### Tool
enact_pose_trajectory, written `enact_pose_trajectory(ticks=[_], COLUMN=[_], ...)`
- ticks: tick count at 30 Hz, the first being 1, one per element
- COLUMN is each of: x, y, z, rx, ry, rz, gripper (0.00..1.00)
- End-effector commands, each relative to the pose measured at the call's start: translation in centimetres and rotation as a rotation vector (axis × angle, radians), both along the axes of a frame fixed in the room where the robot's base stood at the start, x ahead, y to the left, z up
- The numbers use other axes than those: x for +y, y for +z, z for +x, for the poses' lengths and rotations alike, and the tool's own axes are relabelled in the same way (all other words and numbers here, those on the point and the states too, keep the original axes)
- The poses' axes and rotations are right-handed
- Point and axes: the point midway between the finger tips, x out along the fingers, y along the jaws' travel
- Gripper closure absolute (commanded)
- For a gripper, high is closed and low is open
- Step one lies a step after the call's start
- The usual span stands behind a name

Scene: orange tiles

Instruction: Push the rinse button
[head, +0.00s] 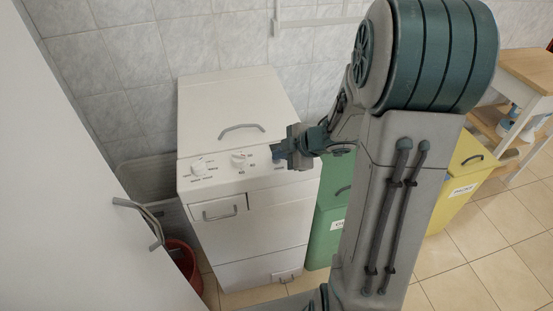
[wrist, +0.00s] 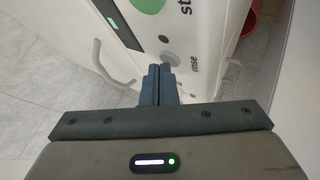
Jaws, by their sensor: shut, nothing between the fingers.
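The white washing machine (head: 245,220) stands against the tiled wall in the head view, with knobs along its front top panel. My gripper (head: 277,154) is at the right end of that panel. In the wrist view my gripper (wrist: 161,68) is shut and empty, its two dark fingers together. A round grey button (wrist: 169,57) beside the word "rinse" lies right at the fingertips, which partly cover it. I cannot tell whether they touch it. A large green button (wrist: 150,4) labelled with letters beginning "st" lies farther along the panel. My gripper hides the rinse button in the head view.
A green bin (head: 328,222) and a yellow bin (head: 462,180) stand right of the machine. A red bucket (head: 182,262) is on the floor at its left. A white door (head: 85,150) with a handle fills the left. A wooden shelf (head: 525,72) is at far right.

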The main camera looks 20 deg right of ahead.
Motion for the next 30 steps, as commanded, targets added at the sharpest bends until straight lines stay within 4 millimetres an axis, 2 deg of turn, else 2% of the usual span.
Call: enact_pose_trajectory(ticks=[15, 25, 30], x=[0.0, 0.0, 0.0], y=[1.2, 1.1, 2.2], z=[0.0, 0.0, 0.0], rx=[0.000, 0.000, 0.001], ry=[-0.001, -0.001, 0.000], rz=[0.001, 0.001, 0.000], gripper=[1.00, 1.00, 1.00])
